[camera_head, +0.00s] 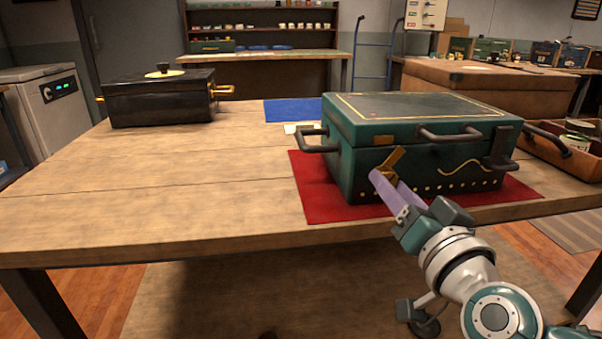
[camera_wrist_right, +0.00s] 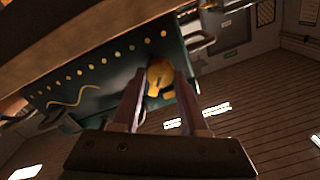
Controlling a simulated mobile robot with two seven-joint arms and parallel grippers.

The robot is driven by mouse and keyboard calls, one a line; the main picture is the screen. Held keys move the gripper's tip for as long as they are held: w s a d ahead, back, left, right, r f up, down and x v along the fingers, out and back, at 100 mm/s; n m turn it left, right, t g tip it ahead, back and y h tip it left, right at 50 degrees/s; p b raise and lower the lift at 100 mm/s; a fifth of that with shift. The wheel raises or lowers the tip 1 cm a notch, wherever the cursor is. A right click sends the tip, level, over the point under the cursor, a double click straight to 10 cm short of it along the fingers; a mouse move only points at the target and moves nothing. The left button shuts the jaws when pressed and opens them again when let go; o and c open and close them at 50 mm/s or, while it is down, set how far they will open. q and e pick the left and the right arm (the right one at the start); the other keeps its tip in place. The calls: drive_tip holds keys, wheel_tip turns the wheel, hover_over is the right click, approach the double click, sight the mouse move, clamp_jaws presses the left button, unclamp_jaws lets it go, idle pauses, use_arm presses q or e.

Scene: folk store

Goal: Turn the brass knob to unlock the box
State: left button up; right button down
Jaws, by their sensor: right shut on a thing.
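A dark green box (camera_head: 357,164) with gold trim and dark handles stands shut on a red mat (camera_head: 318,199) at the front of the wooden table. The brass knob (camera_head: 394,158) is on its front face, left of the middle, and sits tilted. My right gripper (camera_head: 381,177) reaches it from the front right and is shut on it. In the right wrist view the brass knob (camera_wrist_right: 160,76) lies between the two fingers of my right gripper (camera_wrist_right: 163,82), partly hidden by them. My left gripper is not in view.
A black lidded box (camera_head: 160,104) with brass handles stands at the table's back left. A blue mat (camera_head: 292,110) lies behind the green box. A wooden tray (camera_head: 566,158) is at the right. The table's left and middle are clear.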

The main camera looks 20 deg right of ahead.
drive_tip(key=m+b, duration=0.1)
drive_tip(key=m, duration=0.9)
drive_tip(key=shift+m, duration=0.3)
drive_tip(key=shift+m+h, duration=0.3)
drive_tip(key=shift+c, duration=2.1)
unclamp_jaws()
drive_tip(key=shift+s, duration=0.1)
drive_tip(key=v, duration=0.9)
drive_tip(key=shift+s, duration=0.4)
